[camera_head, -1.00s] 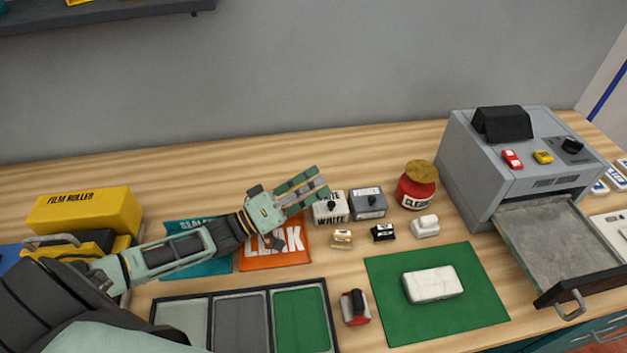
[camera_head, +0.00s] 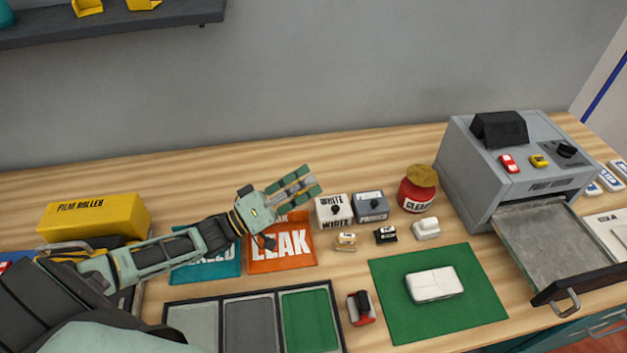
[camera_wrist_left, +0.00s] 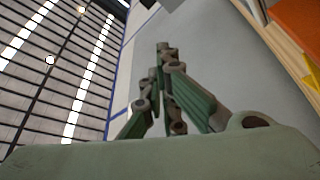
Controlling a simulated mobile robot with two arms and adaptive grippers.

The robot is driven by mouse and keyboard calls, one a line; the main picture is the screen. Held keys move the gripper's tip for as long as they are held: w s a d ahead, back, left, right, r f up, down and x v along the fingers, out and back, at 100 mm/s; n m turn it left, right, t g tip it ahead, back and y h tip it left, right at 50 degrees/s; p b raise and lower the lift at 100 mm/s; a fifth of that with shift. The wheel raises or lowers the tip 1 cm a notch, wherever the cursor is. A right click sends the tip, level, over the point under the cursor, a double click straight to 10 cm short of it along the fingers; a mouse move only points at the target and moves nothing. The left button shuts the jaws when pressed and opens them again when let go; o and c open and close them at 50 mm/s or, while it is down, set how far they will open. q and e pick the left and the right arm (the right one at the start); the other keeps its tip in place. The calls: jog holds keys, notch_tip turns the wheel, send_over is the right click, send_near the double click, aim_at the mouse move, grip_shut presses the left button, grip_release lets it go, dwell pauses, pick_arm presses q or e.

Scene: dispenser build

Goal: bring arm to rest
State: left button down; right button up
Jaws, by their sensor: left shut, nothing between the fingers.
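My left gripper (camera_head: 295,183) comes in from the left in the head view, above the orange LEAK tray (camera_head: 283,262) and left of the white box (camera_head: 333,211). Its fingers are together and empty. In the left wrist view the shut fingers (camera_wrist_left: 163,50) point up past a grey wall, with the ceiling lights at the left. My right gripper is not in view.
A white block (camera_head: 435,284) lies on a green mat (camera_head: 400,325). A grey machine (camera_head: 470,160) with its drawer out stands at right. A yellow film roller box (camera_head: 95,218) is at left. A red jar (camera_head: 417,195) stands at the back.

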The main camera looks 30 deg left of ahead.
pick_arm(q)
jog(key=shift+s+a+f+b, duration=0.3)
jog(key=shift+s+a+f, duration=0.25)
jog(key=shift+a, duration=0.3)
jog(key=shift+s+a+f+b, duration=0.25)
jog(key=shift+s+a+f, duration=0.15)
jog(key=shift+s+a, duration=0.3)
jog(key=shift+s+a+f+b, duration=0.3)
jog(key=shift+s+a+f, duration=0.2)
jog(key=shift+a, duration=0.45)
